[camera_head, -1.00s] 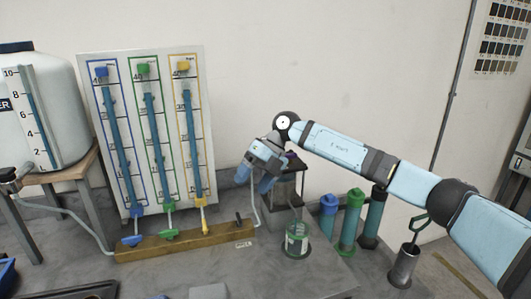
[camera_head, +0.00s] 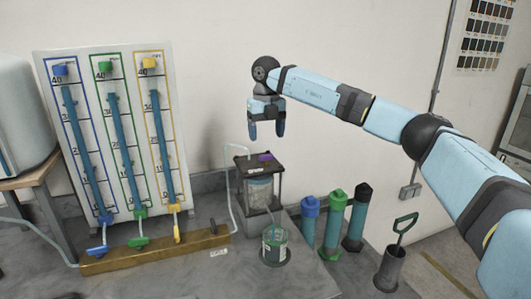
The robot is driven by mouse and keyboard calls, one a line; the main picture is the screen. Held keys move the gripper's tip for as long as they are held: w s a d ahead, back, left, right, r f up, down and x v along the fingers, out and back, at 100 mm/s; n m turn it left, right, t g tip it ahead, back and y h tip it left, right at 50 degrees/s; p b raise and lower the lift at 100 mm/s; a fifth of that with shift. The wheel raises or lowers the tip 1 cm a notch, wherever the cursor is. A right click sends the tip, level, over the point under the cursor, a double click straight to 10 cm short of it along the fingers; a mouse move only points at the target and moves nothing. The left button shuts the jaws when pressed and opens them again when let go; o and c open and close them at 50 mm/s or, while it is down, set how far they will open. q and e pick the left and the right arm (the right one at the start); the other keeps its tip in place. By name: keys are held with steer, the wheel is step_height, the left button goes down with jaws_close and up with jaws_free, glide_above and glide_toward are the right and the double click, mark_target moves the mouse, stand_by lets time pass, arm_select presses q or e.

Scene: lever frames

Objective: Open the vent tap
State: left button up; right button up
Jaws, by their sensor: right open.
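A wooden manifold block (camera_head: 155,254) lies along the foot of the tube board. It carries a blue tap (camera_head: 97,250), a green tap (camera_head: 138,242) and a yellow tap (camera_head: 177,237). My right gripper (camera_head: 267,131) is open and empty, fingers pointing down. It is in the air, above and right of the block, over the black stand, apart from all taps. My left gripper is not in view.
The tube board (camera_head: 190,120) stands against the wall. A clear hose links block and stand.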

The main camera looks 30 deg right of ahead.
mark_target(266, 155)
step_height(266, 155, down, 6)
steer(key=shift+f, duration=0.25)
steer(key=c, duration=0.9)
